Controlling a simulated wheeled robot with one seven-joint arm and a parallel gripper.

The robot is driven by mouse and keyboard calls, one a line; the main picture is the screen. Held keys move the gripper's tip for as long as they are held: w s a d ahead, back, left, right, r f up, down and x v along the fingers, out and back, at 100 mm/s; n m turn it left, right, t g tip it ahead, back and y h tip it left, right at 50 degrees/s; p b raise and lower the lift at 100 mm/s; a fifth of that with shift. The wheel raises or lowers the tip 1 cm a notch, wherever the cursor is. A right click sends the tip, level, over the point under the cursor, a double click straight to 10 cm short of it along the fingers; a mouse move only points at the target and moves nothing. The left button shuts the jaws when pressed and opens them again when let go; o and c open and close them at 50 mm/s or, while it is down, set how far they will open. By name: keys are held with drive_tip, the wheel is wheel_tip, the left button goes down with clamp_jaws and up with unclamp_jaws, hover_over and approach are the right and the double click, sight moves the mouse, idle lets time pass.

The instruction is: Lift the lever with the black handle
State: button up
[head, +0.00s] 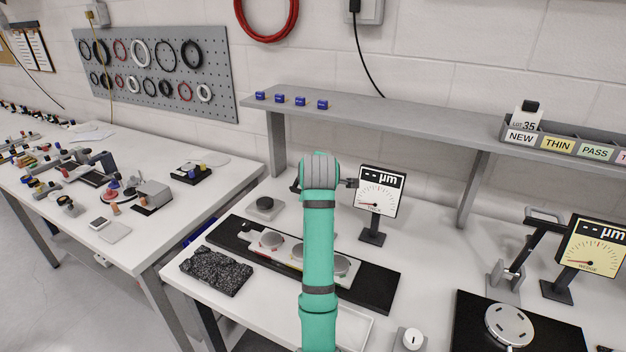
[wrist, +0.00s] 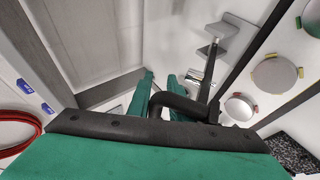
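In the wrist view, a lever with a black crossbar handle (wrist: 185,103) and a dark arm (wrist: 213,70) rises from a grey bracket (wrist: 222,28). My gripper (wrist: 156,92) shows two teal fingers with a gap between them, at the left end of the handle. Whether they touch it I cannot tell. In the head view my teal arm hides the gripper and most of this lever; a small dark piece (head: 295,187) shows left of the arm. A second black-handled lever (head: 520,250) stands at the right station, apart from my gripper.
A dial gauge (head: 381,192) stands just right of my arm. A dark plate (head: 368,288) carries round discs beneath it. A shelf (head: 400,118) with blue cubes runs behind. A black granite block (head: 215,270) lies at left, and a WEDGE gauge (head: 596,246) stands at right.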

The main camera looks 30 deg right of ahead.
drive_tip(key=shift+s+a+r, duration=0.15)
drive_tip(key=shift+s+r, duration=0.85)
drive_tip(key=shift+r, duration=0.85)
drive_tip(key=shift+s+a+r, duration=0.15)
drive_tip(key=shift+s+r, duration=0.9)
drive_tip(key=shift+r, duration=0.85)
drive_tip(key=shift+s+a+r, duration=0.15)
drive_tip(key=shift+s+r, duration=0.85)
drive_tip(key=shift+r, duration=0.85)
drive_tip(key=shift+r, duration=0.1)
